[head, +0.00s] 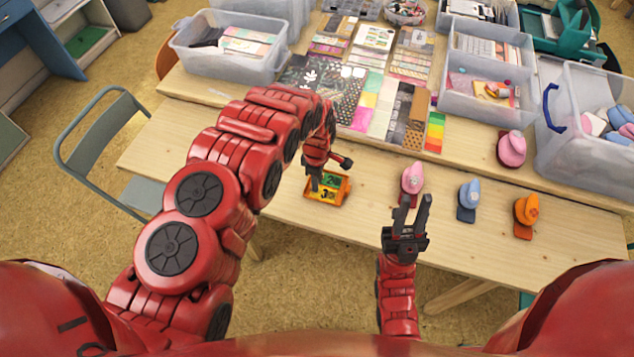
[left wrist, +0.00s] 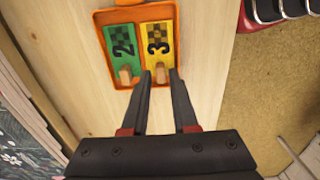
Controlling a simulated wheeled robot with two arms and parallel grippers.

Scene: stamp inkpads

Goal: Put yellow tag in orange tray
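The orange tray (head: 347,188) lies on the table, left of the middle in the head view. In the left wrist view the tray (left wrist: 132,13) holds a green tag (left wrist: 121,42) marked 2 and the yellow tag (left wrist: 157,40) marked 3, side by side. Each tag has a small wooden peg. My left gripper (left wrist: 160,74) is open, with its fingertips on either side of the yellow tag's peg; I cannot tell whether they touch it. In the head view my left gripper (head: 315,181) partly covers the tray. My right gripper (head: 415,200) is open and empty near the table's front edge.
Another pink stamp (head: 511,148) is farther back. Clear bins (head: 228,66) and papers fill the back. Bare table lies left of the tray.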

